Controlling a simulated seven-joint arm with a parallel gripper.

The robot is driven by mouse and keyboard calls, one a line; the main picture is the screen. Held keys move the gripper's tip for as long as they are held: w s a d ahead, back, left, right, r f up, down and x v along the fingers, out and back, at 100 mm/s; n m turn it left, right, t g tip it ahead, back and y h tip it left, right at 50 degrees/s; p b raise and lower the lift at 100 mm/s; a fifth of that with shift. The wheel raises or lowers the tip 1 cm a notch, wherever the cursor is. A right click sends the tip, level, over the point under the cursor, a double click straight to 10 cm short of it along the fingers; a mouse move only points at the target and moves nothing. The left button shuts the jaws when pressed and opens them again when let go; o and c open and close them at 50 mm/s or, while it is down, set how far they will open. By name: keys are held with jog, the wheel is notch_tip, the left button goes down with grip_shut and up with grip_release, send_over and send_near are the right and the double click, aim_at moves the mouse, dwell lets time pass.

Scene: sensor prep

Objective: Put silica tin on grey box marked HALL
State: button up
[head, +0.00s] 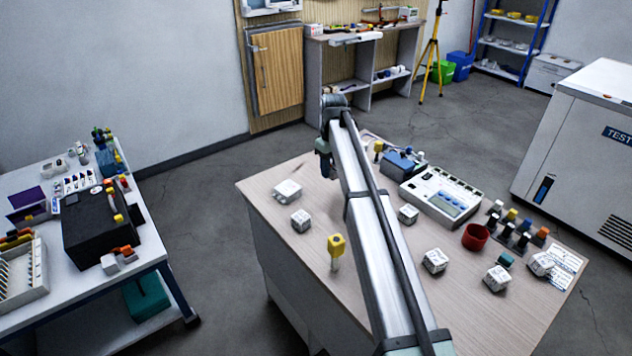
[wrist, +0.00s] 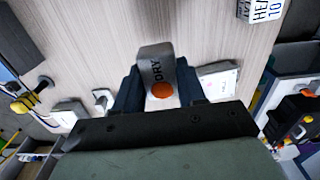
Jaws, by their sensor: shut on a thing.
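My gripper (wrist: 158,78) is shut on the silica tin (wrist: 157,55), a grey tin lettered DRY with an orange dot, in the wrist view. In the head view my gripper (head: 325,163) hangs over the far left part of the table, and the tin is hidden there. Several small pale boxes stand on the table, among them one at the left (head: 300,220), one at the middle (head: 408,214) and one at the front (head: 434,261). Their lettering is too small to read, so I cannot tell which is marked HALL.
A flatter white box (head: 287,190) lies near the table's left edge. A yellow-topped item (head: 336,247) stands near the front. A meter (head: 440,194), a red cup (head: 475,237) and several small bottles crowd the right side. In the wrist view, a partly cut-off box (wrist: 260,10) reads HEA.

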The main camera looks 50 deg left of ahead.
notch_tip(320, 180, up, 4)
jog(key=n, duration=0.1)
send_over(286, 188)
jog(key=shift+m, duration=0.8)
jog(key=shift+w+f, duration=0.1)
jog(key=shift+f, duration=4.65)
jog(key=shift+f, duration=0.15)
jog(key=o, duration=1.1)
jog(key=shift+c, duration=0.2)
notch_tip(286, 188, up, 12)
